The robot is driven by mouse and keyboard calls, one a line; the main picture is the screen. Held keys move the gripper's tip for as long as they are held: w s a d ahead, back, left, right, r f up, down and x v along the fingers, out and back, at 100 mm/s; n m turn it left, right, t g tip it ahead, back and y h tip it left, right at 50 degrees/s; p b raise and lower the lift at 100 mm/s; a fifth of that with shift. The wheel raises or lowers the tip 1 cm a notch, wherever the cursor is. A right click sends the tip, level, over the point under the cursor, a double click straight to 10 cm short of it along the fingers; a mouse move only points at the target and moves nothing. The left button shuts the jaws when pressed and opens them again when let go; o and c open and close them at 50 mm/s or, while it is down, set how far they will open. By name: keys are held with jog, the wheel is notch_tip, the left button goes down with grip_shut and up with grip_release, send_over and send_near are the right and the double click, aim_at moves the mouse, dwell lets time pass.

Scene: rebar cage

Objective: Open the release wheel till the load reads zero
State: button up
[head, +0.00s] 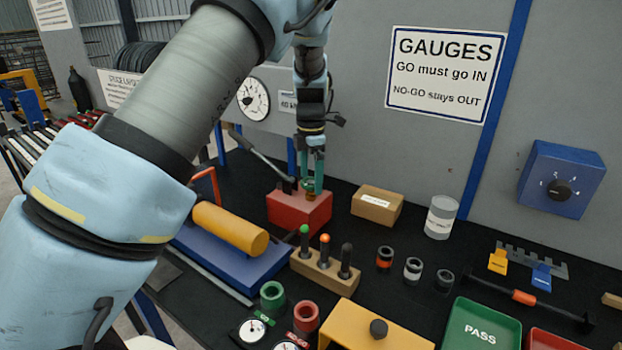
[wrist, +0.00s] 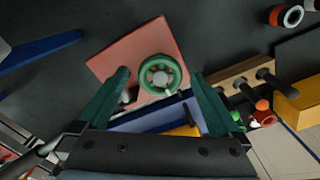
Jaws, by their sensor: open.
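The green release wheel (wrist: 160,75) sits on top of a red block (wrist: 114,65), with a pale hub and spokes. In the head view the wheel (head: 309,185) is partly hidden by my fingers, and the red block (head: 299,211) stands on the black bench near the wall. My gripper (head: 314,176) points down just over the wheel. In the wrist view my gripper (wrist: 160,77) is open, with the wheel between and slightly beyond the fingertips. I cannot tell whether they touch it. A round white dial (head: 254,99) hangs on the wall behind; its reading is too small to tell.
A wooden rack (head: 325,269) of plug gauges and a cardboard box (head: 376,205) stand close by. Bare bench lies between box and can (head: 440,217).

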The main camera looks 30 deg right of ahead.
aim_at(311, 182)
notch_tip(311, 182, up, 10)
jog(key=b, duration=0.3)
jog(key=shift+r, duration=0.15)
